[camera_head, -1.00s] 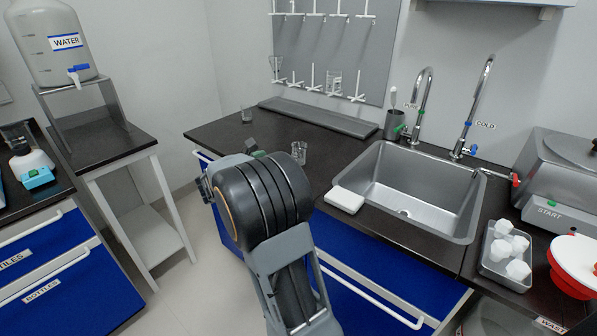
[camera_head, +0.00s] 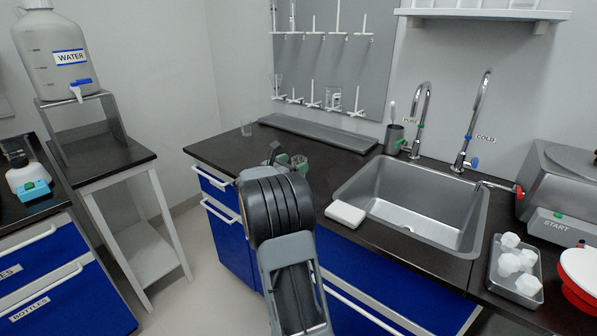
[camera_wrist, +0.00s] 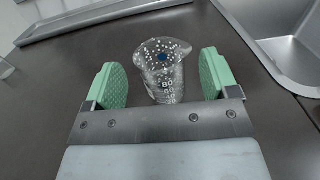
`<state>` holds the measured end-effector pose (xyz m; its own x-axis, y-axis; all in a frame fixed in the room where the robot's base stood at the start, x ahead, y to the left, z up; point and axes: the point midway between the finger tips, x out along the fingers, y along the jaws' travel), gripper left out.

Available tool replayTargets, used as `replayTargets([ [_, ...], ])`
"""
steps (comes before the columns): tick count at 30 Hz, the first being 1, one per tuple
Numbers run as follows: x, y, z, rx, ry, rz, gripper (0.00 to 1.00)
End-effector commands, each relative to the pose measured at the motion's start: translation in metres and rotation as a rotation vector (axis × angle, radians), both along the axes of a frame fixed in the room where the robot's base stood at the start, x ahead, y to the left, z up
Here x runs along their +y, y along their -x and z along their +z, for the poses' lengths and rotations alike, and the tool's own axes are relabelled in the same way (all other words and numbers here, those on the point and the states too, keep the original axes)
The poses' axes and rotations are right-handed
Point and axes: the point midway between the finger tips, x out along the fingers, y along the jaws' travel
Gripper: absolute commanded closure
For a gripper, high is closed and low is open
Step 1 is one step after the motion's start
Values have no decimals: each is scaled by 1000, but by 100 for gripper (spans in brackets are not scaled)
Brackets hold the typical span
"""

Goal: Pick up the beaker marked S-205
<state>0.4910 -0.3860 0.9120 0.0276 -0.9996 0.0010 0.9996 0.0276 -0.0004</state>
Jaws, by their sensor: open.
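A clear glass beaker (camera_wrist: 162,78) with white graduation marks and a blue spot stands on the dark counter between my gripper's green pads in the wrist view. The gripper (camera_wrist: 163,80) is open, with a gap visible on each side of the glass. In the head view my gripper (camera_head: 288,158) is over the counter left of the sink, and my arm and the pads mostly hide this beaker. A second clear beaker (camera_head: 247,128) stands at the back left of the counter. I cannot read S-205 on either beaker.
A white block (camera_head: 345,214) lies at the near edge of the sink (camera_head: 455,236). A grey trough (camera_head: 318,133) runs along the wall under a drying rack (camera_head: 335,60) with glassware. A tray of white pieces (camera_head: 516,285) is at the right.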

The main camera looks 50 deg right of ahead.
Motion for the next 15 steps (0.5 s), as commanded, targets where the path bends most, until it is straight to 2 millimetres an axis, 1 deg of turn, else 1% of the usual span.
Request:
replayTargets([
  [1, -8, 0, -2, 0, 0, -2, 20],
  [3, -17, 0, -1, -1, -1, -3, 20],
  [6, -26, -1, -1, 0, -1, -1, 20],
  [10, -31, -1, -1, 0, -1, 0, 20],
  [15, -31, -1, 0, 0, -1, 0, 20],
])
